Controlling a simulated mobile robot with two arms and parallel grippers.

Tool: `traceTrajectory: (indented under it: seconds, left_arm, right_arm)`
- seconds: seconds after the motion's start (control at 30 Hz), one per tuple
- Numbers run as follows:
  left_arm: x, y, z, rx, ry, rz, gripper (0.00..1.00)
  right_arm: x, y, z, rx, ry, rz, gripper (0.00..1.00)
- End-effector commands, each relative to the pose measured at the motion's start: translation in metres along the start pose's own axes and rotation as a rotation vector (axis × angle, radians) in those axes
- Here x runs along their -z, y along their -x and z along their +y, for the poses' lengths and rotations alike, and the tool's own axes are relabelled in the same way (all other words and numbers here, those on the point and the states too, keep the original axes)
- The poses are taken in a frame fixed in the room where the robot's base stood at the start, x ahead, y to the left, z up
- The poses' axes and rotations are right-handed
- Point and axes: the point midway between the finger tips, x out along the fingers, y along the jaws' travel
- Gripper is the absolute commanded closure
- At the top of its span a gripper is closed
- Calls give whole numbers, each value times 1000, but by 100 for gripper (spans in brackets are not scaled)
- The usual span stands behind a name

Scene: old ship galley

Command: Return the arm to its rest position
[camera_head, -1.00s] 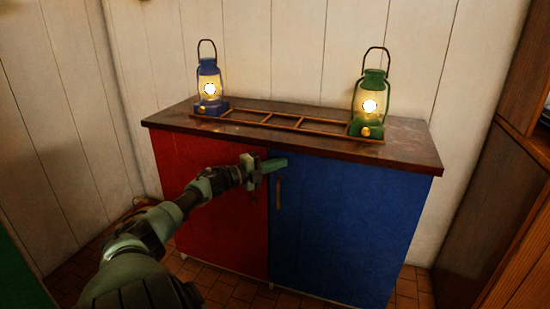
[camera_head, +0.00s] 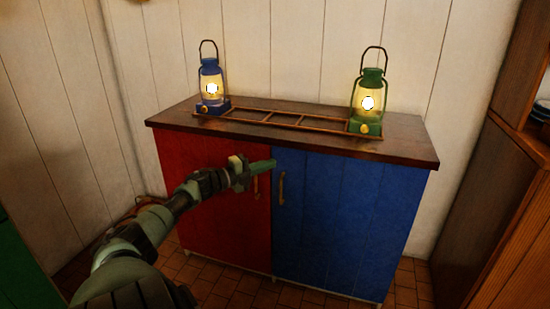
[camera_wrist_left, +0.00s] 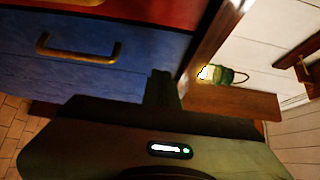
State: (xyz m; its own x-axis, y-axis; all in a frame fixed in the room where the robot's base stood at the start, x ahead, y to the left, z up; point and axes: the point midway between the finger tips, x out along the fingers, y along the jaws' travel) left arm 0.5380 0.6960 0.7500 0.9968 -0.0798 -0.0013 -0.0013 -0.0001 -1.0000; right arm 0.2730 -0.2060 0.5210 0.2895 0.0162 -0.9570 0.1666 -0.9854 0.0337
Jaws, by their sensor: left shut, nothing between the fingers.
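My left arm comes in from the lower left in the head view. Its gripper (camera_head: 262,167) is shut and empty, in front of the cabinet near the seam between the red door (camera_head: 210,210) and the blue door (camera_head: 345,225). Both doors look closed. In the left wrist view the shut fingers (camera_wrist_left: 161,88) point toward the blue door with its brass handle (camera_wrist_left: 80,48). My right gripper is not in view.
A blue lit lantern (camera_head: 211,85) and a green lit lantern (camera_head: 368,100) stand at either end of a brown rack (camera_head: 285,119) on the cabinet top (camera_head: 400,143). Wooden furniture (camera_head: 500,210) stands at the right. Tiled floor shows below.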

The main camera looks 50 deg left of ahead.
Motion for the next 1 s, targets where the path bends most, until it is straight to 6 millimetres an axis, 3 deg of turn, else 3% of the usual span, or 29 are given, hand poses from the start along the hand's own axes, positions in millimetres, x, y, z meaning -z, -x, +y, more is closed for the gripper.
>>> traceTrajectory:
  seconds: [0.2,0.4,0.77,0.87,1.0]
  left_arm:
    - [-24,32,1,-3,-1,-3,100]
    - [-37,50,2,-2,0,-1,100]
    - [-38,53,4,-3,4,0,100]
    - [-29,45,21,-15,36,-23,100]
    - [6,24,80,-62,157,-116,100]
  right_arm:
    - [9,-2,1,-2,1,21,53]
    - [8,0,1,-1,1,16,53]
    - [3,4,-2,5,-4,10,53]
    - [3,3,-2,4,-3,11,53]
    - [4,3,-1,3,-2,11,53]
